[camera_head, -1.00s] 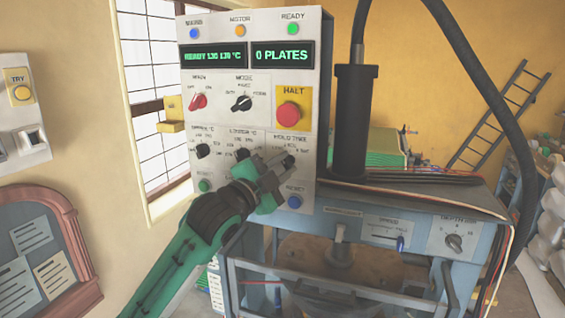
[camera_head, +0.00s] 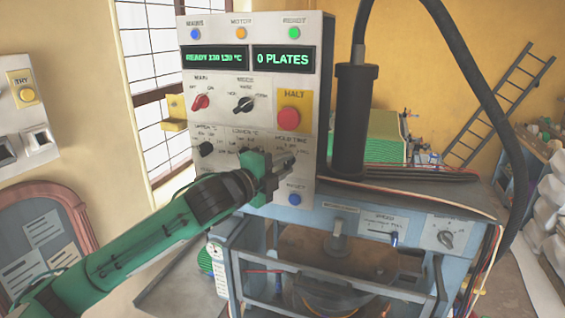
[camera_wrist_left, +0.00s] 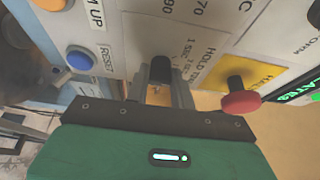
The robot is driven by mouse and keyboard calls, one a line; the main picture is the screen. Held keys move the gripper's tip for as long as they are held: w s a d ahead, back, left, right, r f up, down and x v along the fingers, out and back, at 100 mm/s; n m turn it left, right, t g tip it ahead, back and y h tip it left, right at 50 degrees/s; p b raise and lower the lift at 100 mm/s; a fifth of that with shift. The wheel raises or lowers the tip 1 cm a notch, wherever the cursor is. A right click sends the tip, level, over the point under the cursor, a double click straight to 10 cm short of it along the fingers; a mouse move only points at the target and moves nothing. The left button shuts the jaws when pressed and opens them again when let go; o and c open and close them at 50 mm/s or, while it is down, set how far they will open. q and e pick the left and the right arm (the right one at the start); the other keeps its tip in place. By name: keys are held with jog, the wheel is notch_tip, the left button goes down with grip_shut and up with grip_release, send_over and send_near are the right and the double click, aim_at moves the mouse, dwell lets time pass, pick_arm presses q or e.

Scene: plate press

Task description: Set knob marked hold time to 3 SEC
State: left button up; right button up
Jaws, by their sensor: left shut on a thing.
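The hold time knob (camera_wrist_left: 161,68) is small and black. In the left wrist view it sits between the two grey fingers of my left gripper (camera_wrist_left: 160,92), which is shut on it. The printed HOLD label and 1 SEC mark show beside it; the knob's pointer is hidden, so I cannot tell its setting. In the head view my left gripper (camera_head: 281,172) reaches the lower right of the white control panel (camera_head: 270,110), below the HOLD TIME label, and covers the knob. My right gripper is not in view.
The red HALT button (camera_head: 290,118) is just above the gripper and the blue RESET button (camera_head: 294,198) just below it. The red MAIN knob (camera_head: 200,102) and black MODE knob (camera_head: 244,104) are higher up. A black cylinder (camera_head: 350,120) stands right of the panel.

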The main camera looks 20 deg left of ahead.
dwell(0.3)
pick_arm(q)
jog(key=o, duration=1)
jog(key=shift+s+a+f+b, duration=0.15)
jog(key=shift+s+b, duration=0.25)
jog(key=shift+b+v, duration=3.1)
jog(key=shift+v, duration=3.35)
